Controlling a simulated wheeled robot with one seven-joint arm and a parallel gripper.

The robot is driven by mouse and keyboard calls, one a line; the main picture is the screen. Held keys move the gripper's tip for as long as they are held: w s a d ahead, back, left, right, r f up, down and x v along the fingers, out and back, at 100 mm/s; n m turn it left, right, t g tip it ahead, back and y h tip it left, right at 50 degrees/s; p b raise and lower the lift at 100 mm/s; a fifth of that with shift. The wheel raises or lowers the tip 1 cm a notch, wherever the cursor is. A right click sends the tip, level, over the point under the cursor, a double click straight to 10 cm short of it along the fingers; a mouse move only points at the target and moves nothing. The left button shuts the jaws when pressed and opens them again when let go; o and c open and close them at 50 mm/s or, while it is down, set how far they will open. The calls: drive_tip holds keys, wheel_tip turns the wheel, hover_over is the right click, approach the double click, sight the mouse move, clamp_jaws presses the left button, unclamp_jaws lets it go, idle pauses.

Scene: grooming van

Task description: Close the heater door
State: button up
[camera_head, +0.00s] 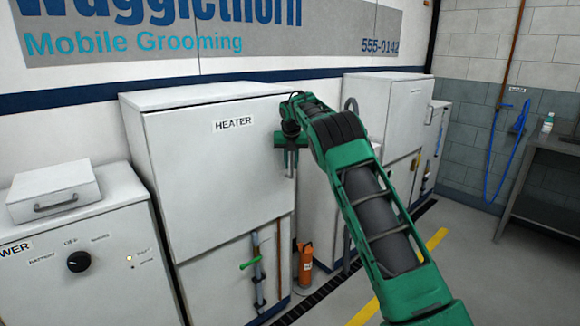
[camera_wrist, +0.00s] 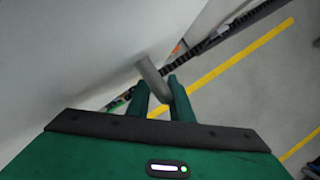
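The heater (camera_head: 200,150) is a tall white cabinet left of centre in the head view. Its broad upper door carries the label HEATER. Whether the door stands slightly ajar I cannot tell. My gripper (camera_head: 291,160) is at the door's right edge, and the arm hides part of what lies behind it. In the wrist view a grey bar handle (camera_wrist: 150,76) comes off the white door face (camera_wrist: 85,60) and runs between the two green fingers of my gripper (camera_wrist: 157,92). The fingers sit close on either side of the handle.
A blower unit (camera_head: 75,250) with a knob and a handled box (camera_head: 55,190) on top stands left. Pipes and a green valve (camera_head: 250,263) sit below the heater door. An orange cylinder (camera_head: 303,265) and another white cabinet (camera_head: 385,105) are to the right. Open floor (camera_head: 480,265) lies front right.

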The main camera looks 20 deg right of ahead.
drive_tip(key=shift+w+a+r, duration=0.2)
drive_tip(key=shift+a, duration=0.4)
drive_tip(key=d+v, duration=0.1)
drive_tip(key=v, duration=0.9)
drive_tip(key=shift+s+r, duration=0.2)
drive_tip(key=shift+d, duration=0.1)
